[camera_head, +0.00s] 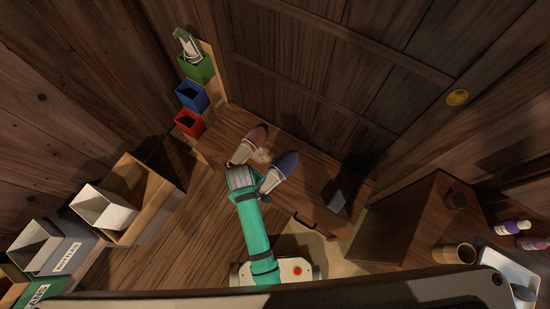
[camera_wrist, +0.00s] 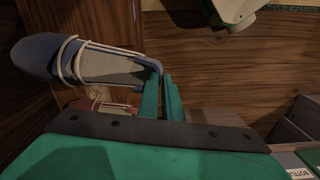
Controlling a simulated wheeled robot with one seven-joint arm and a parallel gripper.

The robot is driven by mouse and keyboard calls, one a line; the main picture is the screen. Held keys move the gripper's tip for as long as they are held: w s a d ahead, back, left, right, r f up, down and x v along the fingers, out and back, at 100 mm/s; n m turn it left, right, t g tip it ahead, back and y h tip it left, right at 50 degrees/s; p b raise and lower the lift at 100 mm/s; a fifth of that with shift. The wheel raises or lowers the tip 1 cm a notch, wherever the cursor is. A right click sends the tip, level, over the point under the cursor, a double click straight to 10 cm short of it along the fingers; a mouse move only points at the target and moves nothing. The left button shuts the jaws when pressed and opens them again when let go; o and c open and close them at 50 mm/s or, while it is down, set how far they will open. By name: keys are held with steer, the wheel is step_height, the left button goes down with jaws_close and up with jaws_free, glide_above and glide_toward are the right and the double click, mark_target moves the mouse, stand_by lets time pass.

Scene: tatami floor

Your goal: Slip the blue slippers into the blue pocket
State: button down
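The blue slippers (camera_head: 286,163) show in the head view above the wooden bench, toe toward the upper right, with a pale heel end at my gripper (camera_head: 264,190). In the wrist view the blue slippers (camera_wrist: 42,58) are large at the left, with white bands around them. My gripper's teal fingers (camera_wrist: 162,78) are close together, and the heel rim reaches their tips. They look shut on that rim, though the contact is partly hidden. The blue pocket (camera_head: 192,96) is on the wall rack at the upper left, between a green pocket (camera_head: 197,68) and a red pocket (camera_head: 189,123).
Red slippers (camera_head: 253,138) lie on the bench (camera_head: 225,128) beside the blue ones. The green pocket holds pale green slippers (camera_head: 188,46). A small grey block (camera_head: 337,201) is at the bench's right. Boxes stand at the lower left; a cabinet (camera_head: 400,220) is at the right.

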steer(key=s+a+n, duration=0.2)
steer(key=s, duration=0.2)
steer(key=w+d+f, duration=0.1)
steer(key=w, duration=0.1)
steer(key=w+d+f, duration=0.1)
steer(key=w, duration=0.2)
steer(key=w+d+f, duration=0.1)
steer(key=w+f, duration=0.1)
steer(key=w, duration=0.1)
steer(key=shift+w+f, duration=0.1)
steer(key=shift+w, duration=0.15)
steer(key=w+f, duration=0.1)
steer(key=f, duration=0.1)
steer(key=w+d+f, duration=0.1)
steer(key=w+f, duration=0.2)
steer(key=f, duration=0.1)
steer(key=shift+w+d+f, duration=0.15)
steer(key=shift+w+d, duration=0.05)
steer(key=shift+w, duration=0.05)
steer(key=shift+a+f, duration=0.15)
steer(key=shift+f, duration=1.25)
steer(key=c, duration=1.9)
jaws_free()
steer(key=shift+w+f, duration=0.1)
steer(key=shift+c, duration=0.2)
